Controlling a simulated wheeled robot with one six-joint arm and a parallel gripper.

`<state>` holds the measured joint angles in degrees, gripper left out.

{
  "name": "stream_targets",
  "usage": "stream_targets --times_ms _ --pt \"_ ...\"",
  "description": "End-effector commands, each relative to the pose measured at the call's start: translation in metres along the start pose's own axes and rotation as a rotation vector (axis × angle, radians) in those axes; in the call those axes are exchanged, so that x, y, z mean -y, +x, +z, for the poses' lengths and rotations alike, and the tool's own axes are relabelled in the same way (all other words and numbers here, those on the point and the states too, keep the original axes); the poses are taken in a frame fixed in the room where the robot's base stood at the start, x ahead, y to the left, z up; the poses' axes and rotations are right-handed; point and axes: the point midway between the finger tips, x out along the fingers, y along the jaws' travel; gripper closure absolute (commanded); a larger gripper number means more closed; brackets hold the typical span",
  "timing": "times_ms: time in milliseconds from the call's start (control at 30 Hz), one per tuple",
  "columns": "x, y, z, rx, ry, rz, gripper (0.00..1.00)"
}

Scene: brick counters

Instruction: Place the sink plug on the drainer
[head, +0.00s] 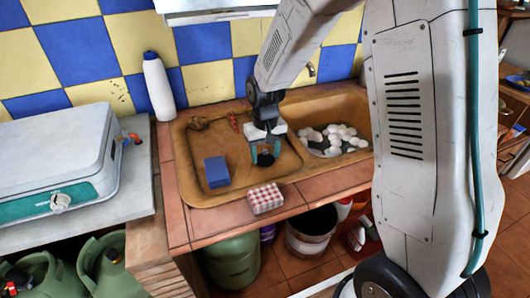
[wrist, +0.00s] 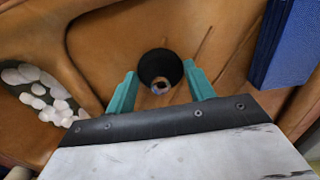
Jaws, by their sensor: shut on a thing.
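The sink plug (head: 265,159) is a small round black piece, held low over the tan drainer (head: 210,145) of the sink unit. My gripper (head: 265,150) points down with its teal fingers on either side of the plug. In the wrist view the plug (wrist: 160,66) shows as a dark round shape between the fingertips of my gripper (wrist: 162,85). The drainer (wrist: 105,50) lies behind it. Whether the plug touches the drainer surface is hard to tell.
A blue block (head: 217,172) is on the drainer to the left. A checkered red-white packet (head: 265,198) sits on the front edge. Small brown (head: 199,123) and red (head: 233,121) items lie at the back. The basin (head: 345,110) at right holds white lumps (head: 342,138).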

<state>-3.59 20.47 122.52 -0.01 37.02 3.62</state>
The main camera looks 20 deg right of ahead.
Motion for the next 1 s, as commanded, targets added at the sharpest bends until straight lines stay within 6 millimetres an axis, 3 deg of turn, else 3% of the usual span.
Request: stream_targets --times_ms 267,300,367,733,867,1000 --pt "0.000 0.002 0.000 0.000 0.000 0.000 0.70" --pt "0.000 0.002 0.000 0.000 0.000 0.000 0.41" --pt "0.000 0.002 0.000 0.000 0.000 0.000 0.25" --pt "0.000 -0.003 0.000 -0.003 0.000 0.000 0.25" --pt "0.000 -0.022 -0.001 -0.005 0.000 0.000 0.25" --pt "0.000 -0.053 -0.001 -0.007 0.000 0.000 0.25"
